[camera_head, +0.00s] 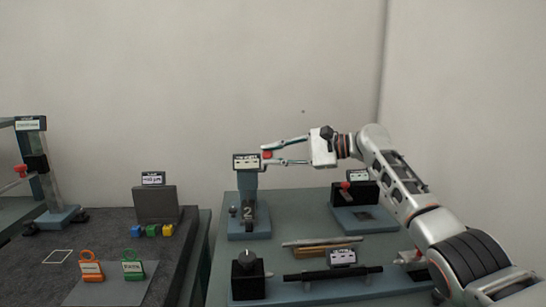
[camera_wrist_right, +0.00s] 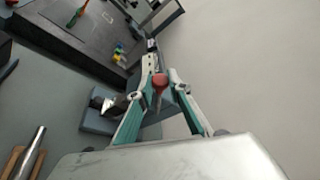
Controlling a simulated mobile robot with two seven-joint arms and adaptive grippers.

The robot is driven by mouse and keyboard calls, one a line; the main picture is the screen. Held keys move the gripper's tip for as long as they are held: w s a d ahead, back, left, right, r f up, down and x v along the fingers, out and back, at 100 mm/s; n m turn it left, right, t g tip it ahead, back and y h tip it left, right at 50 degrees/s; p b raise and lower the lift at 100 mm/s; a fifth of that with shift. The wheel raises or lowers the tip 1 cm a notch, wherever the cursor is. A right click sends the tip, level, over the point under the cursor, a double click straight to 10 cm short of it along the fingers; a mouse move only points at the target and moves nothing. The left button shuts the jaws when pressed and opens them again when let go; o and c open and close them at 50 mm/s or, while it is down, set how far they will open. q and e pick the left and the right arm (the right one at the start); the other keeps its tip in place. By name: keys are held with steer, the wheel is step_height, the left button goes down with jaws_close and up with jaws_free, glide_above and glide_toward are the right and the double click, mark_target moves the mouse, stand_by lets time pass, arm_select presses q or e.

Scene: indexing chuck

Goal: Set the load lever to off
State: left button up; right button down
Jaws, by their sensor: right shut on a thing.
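My right gripper (camera_head: 272,154) reaches in from the right, level with the top of a blue-grey post (camera_head: 247,186). Its fingers are closed around a red knob (camera_head: 267,154) beside the label (camera_head: 246,163) on that post. In the right wrist view, the red knob (camera_wrist_right: 160,82) sits between the fingertips of the right gripper (camera_wrist_right: 164,82). The lever's shaft is mostly hidden by the fingers. The label is too small to read surely, so I cannot tell the lever's marked position. My left gripper is not in view.
A black box with a red handle (camera_head: 345,185) stands on a blue-grey base at right. A black knob unit (camera_head: 248,274), rods and a black bar (camera_head: 333,273) lie in front. At left are coloured cubes (camera_head: 153,231), tags and another red-knobbed stand (camera_head: 21,170).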

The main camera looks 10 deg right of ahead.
steer(key=c, duration=1.9)
jaws_free()
steer(key=v, duration=1.2)
